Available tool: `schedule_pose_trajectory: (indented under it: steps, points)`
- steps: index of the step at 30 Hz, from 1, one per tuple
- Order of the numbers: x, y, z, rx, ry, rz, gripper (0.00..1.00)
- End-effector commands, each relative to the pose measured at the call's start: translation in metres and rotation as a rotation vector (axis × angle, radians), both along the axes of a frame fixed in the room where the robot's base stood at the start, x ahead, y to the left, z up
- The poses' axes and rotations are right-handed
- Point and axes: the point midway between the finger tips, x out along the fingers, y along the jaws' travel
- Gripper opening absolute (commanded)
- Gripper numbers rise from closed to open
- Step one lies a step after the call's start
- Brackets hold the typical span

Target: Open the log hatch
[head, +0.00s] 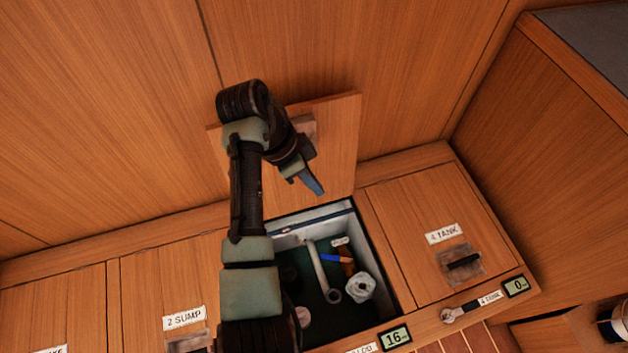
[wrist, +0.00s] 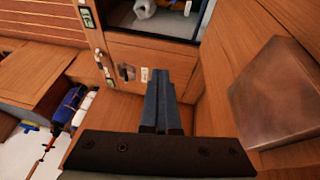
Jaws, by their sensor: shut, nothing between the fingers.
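The log hatch lid (head: 338,165) stands raised, up against the back wooden panel, above an open compartment. A metal plate on the lid shows large in the wrist view (wrist: 275,92). The label at the compartment's front edge is partly hidden by my arm; only the end of it reads. My gripper (head: 314,186) is in front of the raised lid, above the opening, its blue fingers pointing down. In the wrist view my gripper (wrist: 162,75) has its fingers together, with nothing between them.
The open compartment (head: 385,295) holds a grey pipe (head: 318,265), a white fitting (head: 360,287) and a blue-and-orange item (head: 336,259). A display (head: 395,337) reads 16. The 4 TANK hatch (head: 440,220) at right and 2 SUMP hatch (head: 165,290) at left are shut.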

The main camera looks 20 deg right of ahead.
Motion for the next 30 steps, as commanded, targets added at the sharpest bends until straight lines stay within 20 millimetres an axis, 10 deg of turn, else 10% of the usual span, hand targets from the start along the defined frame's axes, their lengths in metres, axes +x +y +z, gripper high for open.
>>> schedule_pose_trajectory:
  steps: [17, 25, 30]
  points:
    - [0.0000, 0.0000, -0.0001, 0.000, 0.000, 0.000, 0.01]
    - [0.0000, 0.0000, -0.0001, 0.000, 0.000, 0.000, 0.49]
    - [0.0000, 0.0000, 0.0000, 0.000, 0.000, 0.000, 0.50]
